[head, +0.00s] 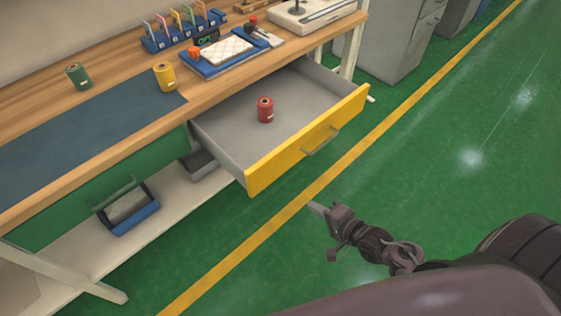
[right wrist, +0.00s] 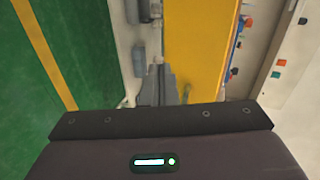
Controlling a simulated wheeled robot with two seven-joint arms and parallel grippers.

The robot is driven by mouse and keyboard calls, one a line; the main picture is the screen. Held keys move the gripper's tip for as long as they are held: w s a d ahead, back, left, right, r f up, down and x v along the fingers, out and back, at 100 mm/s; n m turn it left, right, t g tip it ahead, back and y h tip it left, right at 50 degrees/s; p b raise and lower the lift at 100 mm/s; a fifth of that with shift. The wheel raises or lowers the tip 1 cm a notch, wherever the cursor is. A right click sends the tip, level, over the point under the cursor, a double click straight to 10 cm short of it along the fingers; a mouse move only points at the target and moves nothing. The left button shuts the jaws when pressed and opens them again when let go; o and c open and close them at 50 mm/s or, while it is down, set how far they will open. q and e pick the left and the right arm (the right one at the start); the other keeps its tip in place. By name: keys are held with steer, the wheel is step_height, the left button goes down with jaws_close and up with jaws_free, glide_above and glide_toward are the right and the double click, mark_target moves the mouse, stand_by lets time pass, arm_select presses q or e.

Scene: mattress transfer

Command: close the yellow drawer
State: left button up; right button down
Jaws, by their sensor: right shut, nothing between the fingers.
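The yellow drawer (head: 290,155) is pulled out from under the workbench, and its grey inside is open to view. A red can (head: 265,110) stands upright in it. In the right wrist view my shut fingers (right wrist: 170,88) show beside a large yellow surface (right wrist: 200,55), which seems to be the drawer front; I cannot tell the gap. My left gripper is not in view.
The wooden bench top (head: 225,93) holds a green can (head: 77,75), a yellow can (head: 164,77) and a blue tray (head: 208,68). A green drawer (head: 75,204) is shut at left. The green floor (head: 440,130) in front is clear. A grey cabinet (head: 385,38) stands behind.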

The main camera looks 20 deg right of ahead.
step_height(320, 180, up, 4)
steer(key=f, duration=0.1)
glide_toward(275, 170)
steer(key=shift+m+t, duration=0.3)
steer(key=shift+t, duration=0.1)
steer(key=x, duration=0.2)
steer(key=f+x, duration=0.1)
steer(key=x, duration=0.2)
steer(key=shift+w+f+p, duration=0.1)
steer(key=shift+p, duration=0.25)
steer(key=shift+w+a, duration=0.2)
steer(key=shift+w, duration=0.25)
